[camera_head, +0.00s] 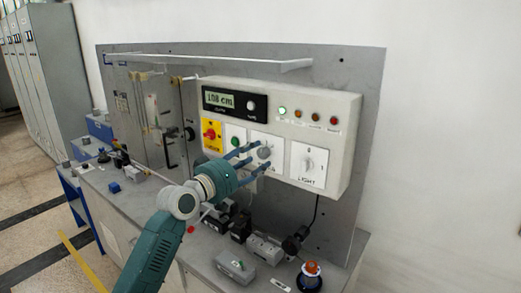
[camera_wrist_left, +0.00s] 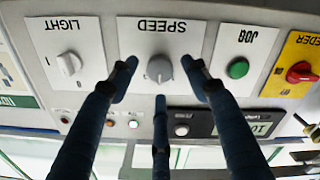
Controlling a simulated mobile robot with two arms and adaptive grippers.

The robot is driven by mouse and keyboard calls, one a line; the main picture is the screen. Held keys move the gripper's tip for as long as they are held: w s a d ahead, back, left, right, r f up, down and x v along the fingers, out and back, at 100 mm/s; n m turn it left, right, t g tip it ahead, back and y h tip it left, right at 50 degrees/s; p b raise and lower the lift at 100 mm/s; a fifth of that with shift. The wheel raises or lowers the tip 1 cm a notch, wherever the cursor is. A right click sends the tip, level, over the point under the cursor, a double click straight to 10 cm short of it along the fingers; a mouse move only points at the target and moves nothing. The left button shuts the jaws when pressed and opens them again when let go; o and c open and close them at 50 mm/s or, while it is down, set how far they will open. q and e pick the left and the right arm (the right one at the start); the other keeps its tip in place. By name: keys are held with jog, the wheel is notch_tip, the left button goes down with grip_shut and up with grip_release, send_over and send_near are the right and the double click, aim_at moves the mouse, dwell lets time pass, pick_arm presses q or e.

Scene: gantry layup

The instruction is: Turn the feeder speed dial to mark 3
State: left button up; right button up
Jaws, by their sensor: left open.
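The grey speed dial (camera_head: 264,152) sits on a white plate on the front of the control box. In the left wrist view, which is upside down, the dial (camera_wrist_left: 159,70) is near the middle of its SPEED plate (camera_wrist_left: 180,38). The scale marks and the dial's setting are too small to read. My left gripper (camera_head: 253,156) is open, its three dark blue fingers spread around the dial. In the left wrist view the fingertips (camera_wrist_left: 160,77) flank the dial with visible gaps on both sides. Contact cannot be told. My right gripper is not in view.
The LIGHT switch (camera_head: 308,161) and the green JOG button (camera_head: 235,142) flank the dial closely. The red feeder switch (camera_head: 210,134) is farther left. A display (camera_head: 220,99) and small lamps sit above. Connectors and a red-topped device (camera_head: 312,268) stand on the bench below.

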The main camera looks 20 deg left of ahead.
pick_arm(q)
jog(key=shift+p+x, duration=0.3)
jog(key=shift+x, duration=1.15)
jog(key=shift+c, duration=0.5)
jog(key=c, duration=0.9)
jog(key=o, duration=1)
jog(key=v, duration=1.2)
